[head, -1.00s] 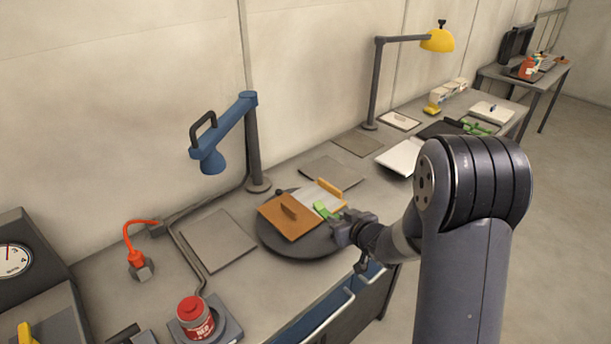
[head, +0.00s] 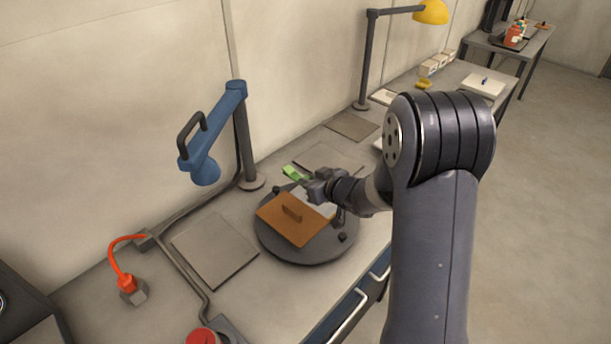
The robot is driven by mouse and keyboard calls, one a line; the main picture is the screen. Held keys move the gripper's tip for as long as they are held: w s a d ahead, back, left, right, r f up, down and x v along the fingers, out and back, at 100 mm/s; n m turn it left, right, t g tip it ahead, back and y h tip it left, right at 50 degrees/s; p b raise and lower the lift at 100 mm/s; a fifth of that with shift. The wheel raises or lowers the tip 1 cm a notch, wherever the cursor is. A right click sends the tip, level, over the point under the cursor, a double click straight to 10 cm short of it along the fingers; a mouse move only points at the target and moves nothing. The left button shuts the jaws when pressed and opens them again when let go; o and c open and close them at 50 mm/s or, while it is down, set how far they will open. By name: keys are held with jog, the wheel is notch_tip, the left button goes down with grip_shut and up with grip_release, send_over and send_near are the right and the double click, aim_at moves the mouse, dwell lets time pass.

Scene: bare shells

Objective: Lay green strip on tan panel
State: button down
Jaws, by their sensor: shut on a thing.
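My gripper (head: 314,184) is shut on the green strip (head: 294,173) and holds it out to the left of the jaws, over the back of the round dark turntable (head: 268,241). An orange-brown panel (head: 287,226) with a raised grip lies on the turntable. A pale panel (head: 318,207) beside it is partly hidden by my gripper. A flat taupe panel (head: 352,126) lies farther back on the bench, and another flat panel (head: 330,156) lies just behind the strip. I cannot tell for certain which one is the tan panel.
A blue lamp-like arm (head: 214,130) stands left of the turntable, and a yellow lamp (head: 430,12) stands farther back. A grey flat panel (head: 214,249) lies at left. An orange hooked item (head: 124,266) and a red-lidded jar (head: 202,336) are near the front left.

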aim_at(310, 208)
jog(key=shift+f+b, duration=3.35)
jog(key=shift+f, duration=0.25)
jog(key=c, duration=1.3)
grip_release()
jog(key=shift+s, duration=0.1)
jog(key=v, duration=1)
jog(key=shift+s+d+r, duration=0.15)
jog(key=shift+s+d, duration=0.05)
jog(key=shift+s, duration=0.05)
